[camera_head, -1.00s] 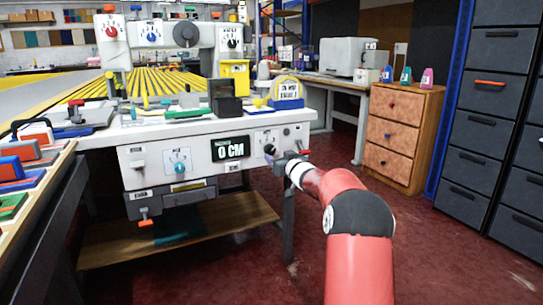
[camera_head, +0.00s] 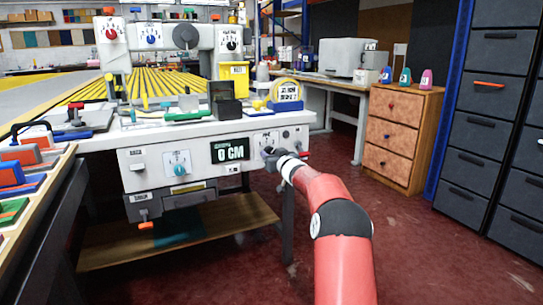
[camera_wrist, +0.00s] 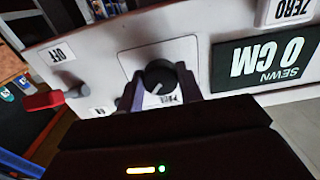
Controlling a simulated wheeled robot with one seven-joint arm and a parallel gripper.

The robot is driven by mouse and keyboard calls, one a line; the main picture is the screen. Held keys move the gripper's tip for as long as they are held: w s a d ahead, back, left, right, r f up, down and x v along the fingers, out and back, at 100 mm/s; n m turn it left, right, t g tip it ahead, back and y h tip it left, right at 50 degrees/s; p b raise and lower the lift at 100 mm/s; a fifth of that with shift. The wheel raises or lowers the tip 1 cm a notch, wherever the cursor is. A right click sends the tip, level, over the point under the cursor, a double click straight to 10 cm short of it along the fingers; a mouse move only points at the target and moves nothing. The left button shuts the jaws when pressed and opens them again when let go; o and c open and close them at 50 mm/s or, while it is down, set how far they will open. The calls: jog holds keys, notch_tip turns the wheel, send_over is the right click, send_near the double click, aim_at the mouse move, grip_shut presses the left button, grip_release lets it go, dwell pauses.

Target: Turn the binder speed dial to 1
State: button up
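A black knob (camera_wrist: 160,77) on a white plate sits on the white front panel, beside the "0 CM" display, in the wrist view. The plate's small label is too blurred to read. In the head view this dial plate (camera_head: 264,137) is right of the display, its lower part hidden by my gripper (camera_head: 269,156). In the wrist view, my gripper (camera_wrist: 162,88) has one dark finger on each side of the knob. The fingers look apart, with a small gap at the left one; contact at the right one is unclear.
The sewn display (camera_head: 230,149) reads 0 CM. A teal dial (camera_head: 179,164) is left of it. Red, blue and black dials sit on the upper machine. A red lever (camera_wrist: 43,100) near an OFF label is close to my gripper. Wooden drawers (camera_head: 399,135) stand at right.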

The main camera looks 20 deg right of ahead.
jog(key=shift+c, duration=1.2)
jog(key=shift+n, duration=0.3)
jog(key=shift+d+n+b, duration=0.15)
jog(key=shift+n+b, duration=1.55)
jog(key=shift+n, duration=6.9)
jog(key=o, duration=1)
